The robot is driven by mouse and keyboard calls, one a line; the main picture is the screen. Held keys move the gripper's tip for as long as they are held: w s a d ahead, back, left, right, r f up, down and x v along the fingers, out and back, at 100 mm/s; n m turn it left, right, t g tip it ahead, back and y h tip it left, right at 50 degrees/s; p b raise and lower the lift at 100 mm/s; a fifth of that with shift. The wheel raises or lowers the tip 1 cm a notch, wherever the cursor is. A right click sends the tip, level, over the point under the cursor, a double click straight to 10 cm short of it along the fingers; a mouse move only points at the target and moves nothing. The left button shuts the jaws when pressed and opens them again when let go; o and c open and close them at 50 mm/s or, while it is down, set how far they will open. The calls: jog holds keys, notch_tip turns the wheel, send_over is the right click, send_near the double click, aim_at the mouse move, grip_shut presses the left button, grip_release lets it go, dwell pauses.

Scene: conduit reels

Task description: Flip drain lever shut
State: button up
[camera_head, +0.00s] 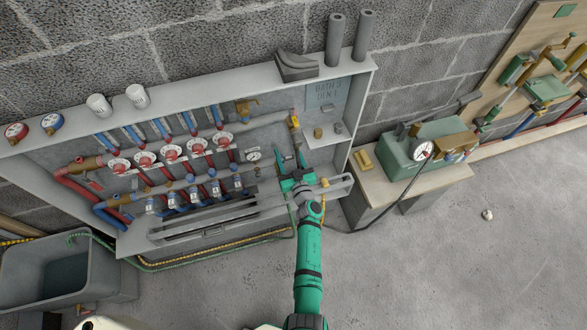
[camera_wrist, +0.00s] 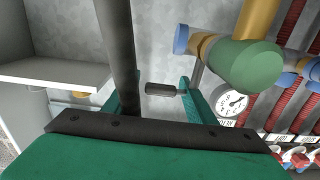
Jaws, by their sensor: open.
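My gripper (camera_head: 292,160) is inside the wall cabinet, at the right end of its pipework, with two green fingers apart. In the wrist view my gripper (camera_wrist: 150,98) is open. A short dark grey grip on a thin stem, which looks like the drain lever (camera_wrist: 160,89), shows in the gap between the fingers, nearer the right one. I cannot tell whether either finger touches it. A long dark bar (camera_wrist: 118,45) crosses in front of the left finger. In the head view the lever is too small, or hidden by my gripper, to make out.
A brass pipe with a green rounded end (camera_wrist: 245,65) and a gauge (camera_wrist: 230,102) lie right of the fingers. A cabinet shelf (camera_wrist: 55,73) is at left. A grey rail (camera_head: 210,222) runs along the cabinet front. A bench (camera_head: 410,180) stands right; a grey tub (camera_head: 60,270) stands left.

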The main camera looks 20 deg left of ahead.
jog(key=v, duration=0.8)
jog(key=shift+s+d, duration=0.2)
jog(key=shift+s, duration=0.1)
jog(key=shift+r, duration=0.15)
jog(key=s+r+m+t+h, duration=0.45)
jog(key=s+r+m, duration=0.2)
jog(key=s, duration=0.75)
jog(key=s+d+r+g+h, duration=0.1)
jog(key=s+d+r, duration=0.3)
jog(key=s, duration=0.4)
jog(key=s+d+r+g+h, duration=0.1)
jog(key=s+d+r+h, duration=0.2)
jog(key=s+d, duration=0.3)
jog(key=s+d+r+g+h, duration=0.2)
jog(key=s+d+r, duration=0.2)
jog(key=s, duration=0.8)
jog(key=shift+s+d+r, duration=0.2)
jog(key=shift+d+r, duration=0.2)
jog(key=shift+d, duration=0.5)
